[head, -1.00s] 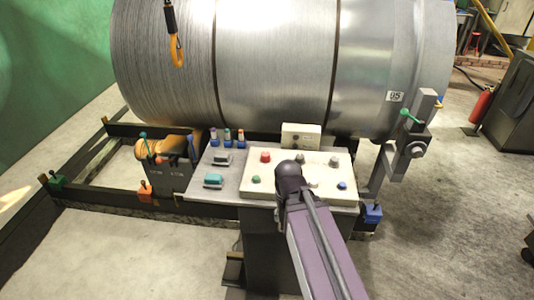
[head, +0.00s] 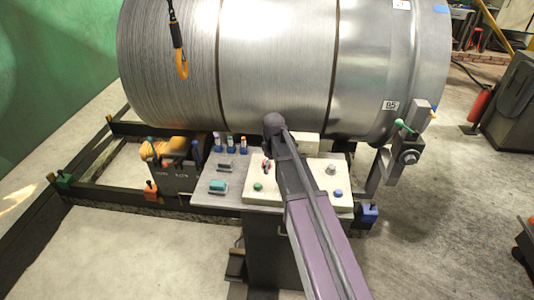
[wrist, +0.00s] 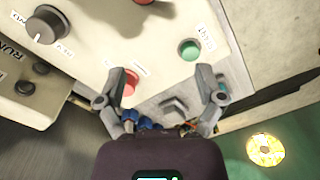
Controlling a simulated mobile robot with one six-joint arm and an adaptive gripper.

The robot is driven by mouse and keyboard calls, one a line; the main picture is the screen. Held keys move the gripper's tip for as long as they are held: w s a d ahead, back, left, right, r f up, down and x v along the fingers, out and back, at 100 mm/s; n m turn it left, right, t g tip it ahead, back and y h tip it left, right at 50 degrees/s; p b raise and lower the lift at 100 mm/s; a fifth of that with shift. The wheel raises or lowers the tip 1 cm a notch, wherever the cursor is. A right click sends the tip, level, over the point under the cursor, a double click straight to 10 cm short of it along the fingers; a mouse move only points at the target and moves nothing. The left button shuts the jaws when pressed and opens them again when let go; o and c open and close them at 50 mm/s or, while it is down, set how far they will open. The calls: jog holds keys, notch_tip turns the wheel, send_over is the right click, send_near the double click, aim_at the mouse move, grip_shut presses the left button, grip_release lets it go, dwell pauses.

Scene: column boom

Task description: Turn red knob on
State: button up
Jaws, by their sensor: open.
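The red knob (head: 266,165) is on the cream control panel (head: 315,201) in the head view, just left of my arm and partly covered. In the wrist view, the red knob (wrist: 130,81) is beside the left finger, on its inner side, and that finger overlaps its edge. My gripper (wrist: 160,84) is open, with its fingers spread over the panel edge and nothing held. Contact with the knob cannot be told. A grey switch-like part (wrist: 174,107) shows between the fingers. In the head view my fingers are hidden behind my wrist.
A green button (wrist: 188,49) and a large grey dial (wrist: 46,25) are close by on the panel. A cream box (head: 308,142) stands at its back edge. Coloured-top levers (head: 230,144) rise left of it.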

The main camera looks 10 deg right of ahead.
jog(key=w+r+n+p, duration=0.4)
jog(key=w+r, duration=0.2)
jog(key=w, duration=0.5)
jog(key=shift+w+n+p, duration=0.25)
jog(key=shift+n+p, duration=0.1)
jog(key=shift+n, duration=0.05)
jog(key=shift+f, duration=0.15)
jog(key=f+b, duration=1.3)
jog(key=shift+s+f+b, duration=0.25)
jog(key=shift+b, duration=0.15)
jog(key=c, duration=1.1)
